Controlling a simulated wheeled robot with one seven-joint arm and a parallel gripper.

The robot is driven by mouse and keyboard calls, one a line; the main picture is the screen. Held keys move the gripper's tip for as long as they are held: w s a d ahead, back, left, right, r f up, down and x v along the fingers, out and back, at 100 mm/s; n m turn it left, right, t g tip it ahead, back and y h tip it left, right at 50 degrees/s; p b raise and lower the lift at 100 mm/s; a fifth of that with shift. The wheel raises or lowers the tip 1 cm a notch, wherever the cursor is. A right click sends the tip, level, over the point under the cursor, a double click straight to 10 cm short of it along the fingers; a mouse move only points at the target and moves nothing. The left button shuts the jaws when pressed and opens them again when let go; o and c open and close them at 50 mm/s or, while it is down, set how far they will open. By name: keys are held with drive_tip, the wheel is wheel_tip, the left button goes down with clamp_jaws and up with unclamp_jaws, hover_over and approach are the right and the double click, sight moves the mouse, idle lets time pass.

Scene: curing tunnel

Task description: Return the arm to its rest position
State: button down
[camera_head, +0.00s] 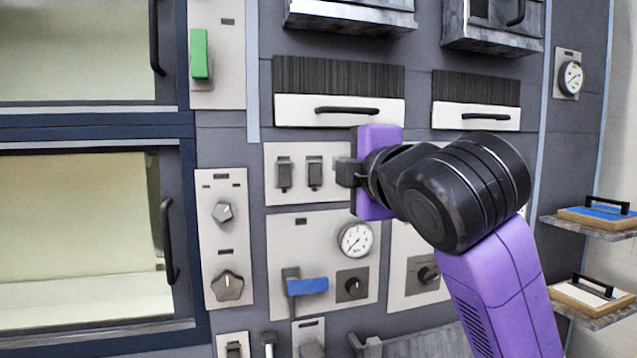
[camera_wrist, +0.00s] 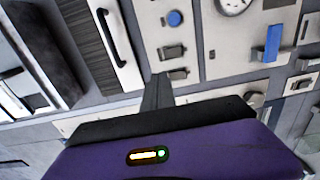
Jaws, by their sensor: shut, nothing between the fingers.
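My arm, purple and black, reaches in from the lower right in the head view. My gripper (camera_head: 343,172) points left in front of the panel with two dark switches (camera_head: 299,173). Its dark fingers are together with nothing between them; they also show in the wrist view (camera_wrist: 157,88). In that view the fingertips lie just beside the lower switch (camera_wrist: 177,74). I cannot tell whether they touch the panel. The purple gripper body hides part of the panel's right side in the head view.
A blue lever (camera_head: 307,286) and a gauge (camera_head: 355,239) sit below my gripper. A drawer with a black handle (camera_head: 347,110) is above it. Two knobs (camera_head: 223,211) and a windowed door with a handle (camera_head: 168,243) are left. Shelves with trays (camera_head: 597,217) stand right.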

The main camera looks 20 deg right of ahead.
wheel_tip(320, 180, up, 5)
drive_tip(key=s+a+m+t+y, duration=0.2)
drive_tip(key=m+t+y, duration=0.1)
drive_tip(key=t, duration=0.1)
drive_tip(key=s+d+f+m+h, duration=0.1)
drive_tip(key=s+f+m, duration=0.4)
drive_tip(key=f, duration=0.5)
drive_tip(key=s+d+f+m+t+h, duration=0.15)
drive_tip(key=s+f+m, duration=0.35)
drive_tip(key=f, duration=0.5)
drive_tip(key=s+d+f+m+h, duration=0.15)
drive_tip(key=s+f+m, duration=0.3)
drive_tip(key=f, duration=0.55)
drive_tip(key=s+f+g, duration=0.4)
drive_tip(key=s+f, duration=0.7)
drive_tip(key=s, duration=0.4)
drive_tip(key=s+a+f+g+y, duration=0.1)
drive_tip(key=s+f+g, duration=0.3)
drive_tip(key=s+f, duration=0.7)
drive_tip(key=s, duration=0.4)
drive_tip(key=shift+a+f, duration=0.15)
drive_tip(key=shift+f, duration=0.25)
